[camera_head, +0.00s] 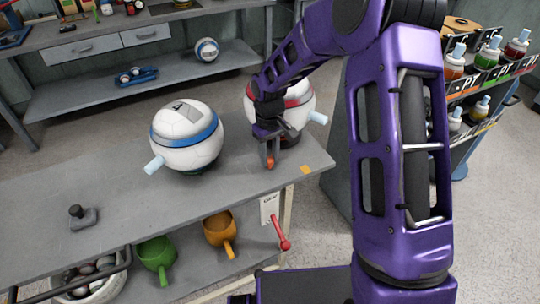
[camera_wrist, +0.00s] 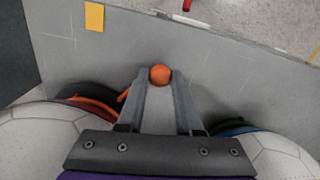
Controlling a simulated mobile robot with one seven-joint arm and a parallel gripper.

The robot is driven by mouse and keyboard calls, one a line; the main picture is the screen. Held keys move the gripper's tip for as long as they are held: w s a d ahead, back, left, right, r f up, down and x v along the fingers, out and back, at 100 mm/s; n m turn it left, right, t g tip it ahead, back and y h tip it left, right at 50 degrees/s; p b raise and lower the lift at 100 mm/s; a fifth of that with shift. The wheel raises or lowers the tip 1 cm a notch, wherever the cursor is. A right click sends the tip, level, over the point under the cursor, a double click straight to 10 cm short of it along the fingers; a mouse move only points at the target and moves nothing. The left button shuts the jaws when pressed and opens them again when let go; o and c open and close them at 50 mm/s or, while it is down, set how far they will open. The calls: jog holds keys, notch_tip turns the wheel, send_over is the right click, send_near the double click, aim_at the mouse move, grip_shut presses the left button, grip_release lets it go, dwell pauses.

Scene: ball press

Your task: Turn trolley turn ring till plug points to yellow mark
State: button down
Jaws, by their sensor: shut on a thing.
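A white ball with a red band (camera_head: 298,93) sits on the trolley (camera_head: 75,190), partly hidden by my arm. Its pale blue plug (camera_head: 318,118) sticks out to the right. The yellow mark (camera_head: 305,169) lies on the trolley top near its right corner, below the plug in the picture; it also shows in the wrist view (camera_wrist: 94,17). My gripper (camera_head: 270,160) is shut on an orange knob (camera_wrist: 160,74) between its fingertips. Beside it an orange-red turn ring (camera_wrist: 98,106) shows under the ball at left. The link between knob and ring is mostly hidden.
A second ball with a blue band (camera_head: 187,137) and its own pale blue plug (camera_head: 154,164) stands close on the left. A grey knob on a base (camera_head: 82,215) is at the front left. A rack of colored bottles (camera_head: 485,60) stands at right.

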jog(key=shift+w+a+m+b, duration=0.15)
jog(key=shift+w+a+m, duration=0.15)
jog(key=shift+a+m, duration=0.3)
jog(key=shift+w+a+m+b, duration=0.15)
jog(key=shift+w+a+m, duration=0.2)
jog(key=shift+a, duration=0.45)
jog(key=shift+w+a+m+b, duration=0.15)
jog(key=shift+w+a+m, duration=0.05)
jog(key=shift+a+m, duration=0.45)
jog(key=shift+w+a+m, duration=0.55)
jog(key=shift+a+m, duration=0.05)
jog(key=shift+a, duration=0.15)
jog(key=shift+w+a+m, duration=0.5)
jog(key=shift+a+m, duration=0.1)
jog(key=shift+a, duration=0.15)
jog(key=c, duration=0.6)
grip_release()
jog(key=shift+r, duration=0.1)
notch_tip(320, 180, up, 17)
jog(key=shift+r+p, duration=0.15)
jog(key=shift+p, duration=0.9)
